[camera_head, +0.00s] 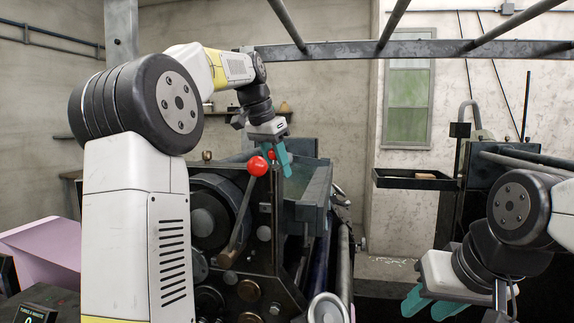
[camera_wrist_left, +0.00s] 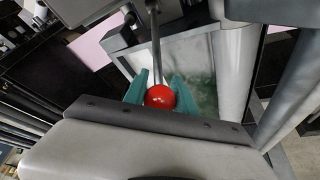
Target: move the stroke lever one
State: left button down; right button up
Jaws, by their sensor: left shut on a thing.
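A lever with a large red ball knob (camera_head: 257,166) rises from the near side of the dark machine, its metal rod tilted up to the right. A second, smaller-looking red knob (camera_head: 271,155) shows just behind it, by the teal fingers of my left gripper (camera_head: 276,160). In the left wrist view, my left gripper (camera_wrist_left: 160,90) has its fingers on both sides of a red knob (camera_wrist_left: 160,97) on a thin metal rod; it is shut on this knob. I cannot tell which lever is stroke lever one. My right gripper (camera_head: 431,303) is open and empty at the lower right.
The dark machine (camera_head: 262,232) with wheels and bolts fills the middle. A greenish tray (camera_head: 305,200) sits behind the knobs. Metal bars (camera_head: 400,49) cross overhead. A dark shelf tray (camera_head: 413,180) stands at the right. A pink sheet (camera_head: 45,250) lies at the left.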

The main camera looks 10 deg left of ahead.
pick_arm(q)
jog(key=shift+w+f, duration=0.8)
jog(key=shift+f, duration=0.2)
jog(key=c, duration=1)
grip_release()
jog(key=shift+c, duration=0.2)
jog(key=shift+r, duration=0.15)
jog(key=v, duration=0.7)
jog(key=shift+s+r, duration=0.1)
jog(key=shift+r, duration=0.25)
jog(key=shift+a, duration=0.15)
